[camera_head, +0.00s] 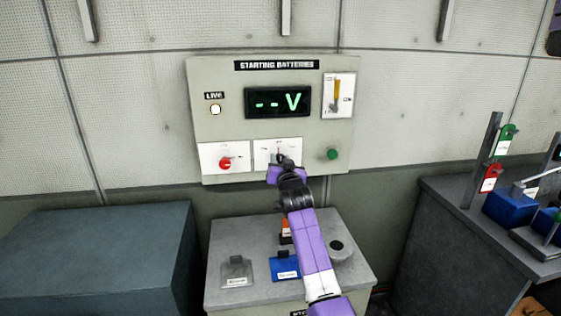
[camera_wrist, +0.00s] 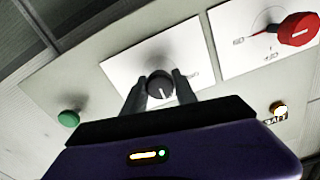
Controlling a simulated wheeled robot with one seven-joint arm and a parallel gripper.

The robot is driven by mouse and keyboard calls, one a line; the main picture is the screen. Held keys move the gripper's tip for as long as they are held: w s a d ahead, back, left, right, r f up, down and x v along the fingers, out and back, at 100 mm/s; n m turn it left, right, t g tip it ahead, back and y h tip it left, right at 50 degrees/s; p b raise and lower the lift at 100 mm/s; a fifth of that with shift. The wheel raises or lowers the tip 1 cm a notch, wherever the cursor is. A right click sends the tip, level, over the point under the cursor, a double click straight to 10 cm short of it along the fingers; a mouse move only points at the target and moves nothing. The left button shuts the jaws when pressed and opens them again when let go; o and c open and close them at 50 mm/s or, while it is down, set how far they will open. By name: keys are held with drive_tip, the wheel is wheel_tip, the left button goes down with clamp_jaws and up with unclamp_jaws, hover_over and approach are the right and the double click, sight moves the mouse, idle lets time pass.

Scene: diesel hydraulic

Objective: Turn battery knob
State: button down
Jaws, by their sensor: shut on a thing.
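The starting batteries panel (camera_head: 230,125) is on the wall, with a display (camera_head: 278,102) reading "-- V". A dark knob (camera_wrist: 160,86) with a white pointer line sits on the middle white plate (camera_wrist: 140,62). My gripper (camera_wrist: 160,92) is shut on this knob, one finger on each side. In the head view my gripper (camera_head: 281,162) is at the middle plate (camera_head: 265,147) and hides most of the knob. A red knob (camera_head: 225,163) is on the plate to the left; it also shows in the wrist view (camera_wrist: 298,29).
A green button (camera_head: 332,154) is right of the middle plate. A yellow-handled switch (camera_head: 338,93) is at the panel's upper right. A grey stand (camera_head: 225,235) with several blocks is below. A blue-grey cabinet (camera_head: 100,250) is at left, a dark bench (camera_head: 450,210) at right.

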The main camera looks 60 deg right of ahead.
drive_tip(key=shift+n, duration=0.3)
drive_tip(key=n, duration=0.5)
drive_tip(key=shift+p, duration=0.4)
drive_tip(key=n+p, duration=0.1)
drive_tip(key=n, duration=0.5)
drive_tip(key=shift+p, duration=0.35)
drive_tip(key=shift+n, duration=0.3)
drive_tip(key=c, duration=1)
unclamp_jaws()
drive_tip(key=shift+o, duration=0.2)
drive_tip(key=shift+a, duration=0.1)
